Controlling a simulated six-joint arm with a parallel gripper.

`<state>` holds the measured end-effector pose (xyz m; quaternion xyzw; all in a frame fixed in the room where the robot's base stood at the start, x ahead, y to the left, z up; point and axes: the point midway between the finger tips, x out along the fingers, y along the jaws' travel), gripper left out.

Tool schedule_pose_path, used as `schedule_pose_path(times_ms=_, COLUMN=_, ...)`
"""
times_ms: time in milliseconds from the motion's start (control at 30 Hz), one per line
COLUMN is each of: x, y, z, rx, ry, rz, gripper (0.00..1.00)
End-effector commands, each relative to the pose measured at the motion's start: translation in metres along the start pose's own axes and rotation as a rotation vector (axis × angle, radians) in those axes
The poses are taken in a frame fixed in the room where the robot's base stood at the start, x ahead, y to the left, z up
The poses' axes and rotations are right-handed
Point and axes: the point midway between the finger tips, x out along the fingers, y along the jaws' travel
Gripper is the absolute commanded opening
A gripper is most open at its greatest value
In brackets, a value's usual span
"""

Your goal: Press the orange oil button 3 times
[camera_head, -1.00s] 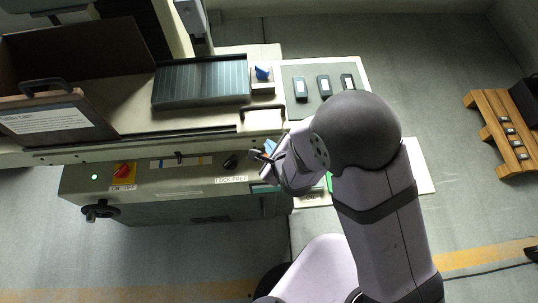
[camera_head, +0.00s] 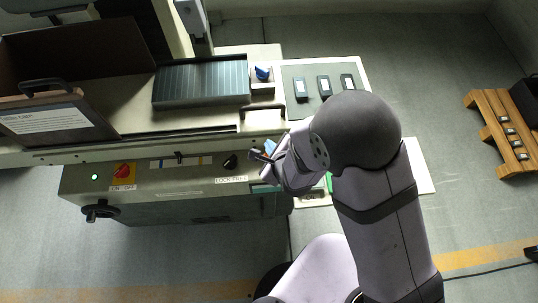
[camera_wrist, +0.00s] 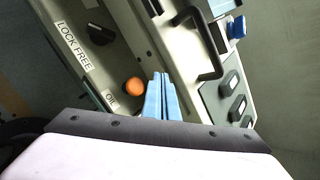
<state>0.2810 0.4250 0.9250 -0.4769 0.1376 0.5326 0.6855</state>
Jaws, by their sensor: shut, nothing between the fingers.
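The orange oil button (camera_wrist: 134,86) shows in the wrist view as a round cap on the grey panel, above the OIL label (camera_wrist: 111,101). My gripper's blue fingers (camera_wrist: 161,78) are together and empty, just right of the button in that view. I cannot tell how far above the panel the tips are.
A black knob (camera_head: 230,161) labelled LOCK FREE is left of my gripper. A red switch (camera_head: 123,171) is farther left. A bar handle (camera_head: 262,111) and a blue knob (camera_head: 263,73) are behind.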

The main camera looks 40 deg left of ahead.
Motion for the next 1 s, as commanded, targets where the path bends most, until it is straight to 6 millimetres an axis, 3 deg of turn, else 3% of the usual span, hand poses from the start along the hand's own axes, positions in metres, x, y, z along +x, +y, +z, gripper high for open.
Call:
schedule_pose_path(times_ms=167, x=0.006, y=0.004, z=-0.004, rx=0.0, ry=-0.001, rz=0.0, gripper=0.0)
schedule_pose_path(times_ms=300, x=0.013, y=-0.001, z=0.004, rx=0.005, ry=-0.033, rz=-0.026, gripper=0.0)
schedule_pose_path(times_ms=467, x=0.012, y=-0.024, z=0.033, rx=0.018, ry=-0.122, rz=-0.096, gripper=0.0)
schedule_pose_path(times_ms=600, x=-0.003, y=-0.05, z=0.057, rx=0.054, ry=-0.193, rz=-0.167, gripper=0.0)
schedule_pose_path(times_ms=700, x=-0.016, y=-0.062, z=0.065, rx=0.084, ry=-0.207, rz=-0.19, gripper=0.0)
schedule_pose_path(times_ms=833, x=-0.032, y=-0.064, z=0.06, rx=0.101, ry=-0.161, rz=-0.165, gripper=0.0)
schedule_pose_path(times_ms=1000, x=-0.028, y=-0.036, z=0.032, rx=0.072, ry=-0.048, rz=-0.063, gripper=0.0)
